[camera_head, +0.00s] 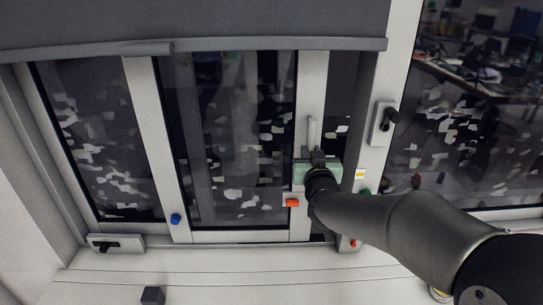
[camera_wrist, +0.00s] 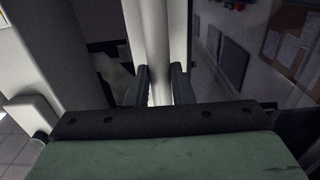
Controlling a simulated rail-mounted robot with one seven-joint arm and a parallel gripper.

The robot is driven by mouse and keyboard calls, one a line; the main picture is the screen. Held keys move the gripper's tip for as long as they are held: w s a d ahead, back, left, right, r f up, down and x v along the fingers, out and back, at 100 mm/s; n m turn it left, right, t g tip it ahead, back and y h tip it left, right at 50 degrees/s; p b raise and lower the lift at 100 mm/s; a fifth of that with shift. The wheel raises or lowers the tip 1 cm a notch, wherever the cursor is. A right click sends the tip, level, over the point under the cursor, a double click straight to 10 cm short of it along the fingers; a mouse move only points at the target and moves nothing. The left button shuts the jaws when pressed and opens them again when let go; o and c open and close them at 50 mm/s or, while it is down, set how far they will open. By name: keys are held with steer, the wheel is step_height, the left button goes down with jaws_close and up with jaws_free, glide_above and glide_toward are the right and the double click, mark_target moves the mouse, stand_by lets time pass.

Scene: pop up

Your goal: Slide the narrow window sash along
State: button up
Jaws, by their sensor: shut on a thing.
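The narrow window sash (camera_head: 310,80) has a pale frame around dark glass and stands in the middle of the head view. A slim upright pale handle (camera_head: 312,132) is on its right stile. My gripper (camera_head: 316,155) is at this handle. In the wrist view, the two dark fingers of my gripper (camera_wrist: 161,88) stand on either side of the pale upright handle (camera_wrist: 158,60), shut on it. The lower part of the handle is hidden by my gripper. A dark gap (camera_head: 338,100) shows between the sash's right stile and the fixed frame.
A dark blind (camera_head: 200,22) covers the window's top. A black window handle (camera_head: 388,118) sits on the frame to the right. A blue knob (camera_head: 176,219), a red block (camera_head: 292,203) and a black latch (camera_head: 106,246) are near the lower edge. A dark cube (camera_head: 152,296) lies on the sill.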

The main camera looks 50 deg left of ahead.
steer(key=s+a, duration=0.6)
steer(key=s, duration=0.2)
steer(key=shift+s, duration=0.3)
stand_by(0.6)
steer(key=shift+s+f+p, duration=0.1)
steer(key=shift+p, duration=0.2)
steer(key=s+a+p, duration=0.3)
steer(key=s+a, duration=0.4)
steer(key=s, duration=0.3)
steer(key=shift+s+a+p, duration=0.25)
steer(key=shift+s+p, duration=0.05)
steer(key=shift+p, duration=0.1)
steer(key=o, duration=0.9)
steer(key=shift+o, duration=0.5)
steer(key=shift+w+d, duration=0.1)
steer(key=shift+w, duration=0.05)
steer(key=b+v, duration=0.3)
steer(key=v, duration=1.4)
steer(key=shift+d+b, duration=0.2)
steer(key=shift+b, duration=0.2)
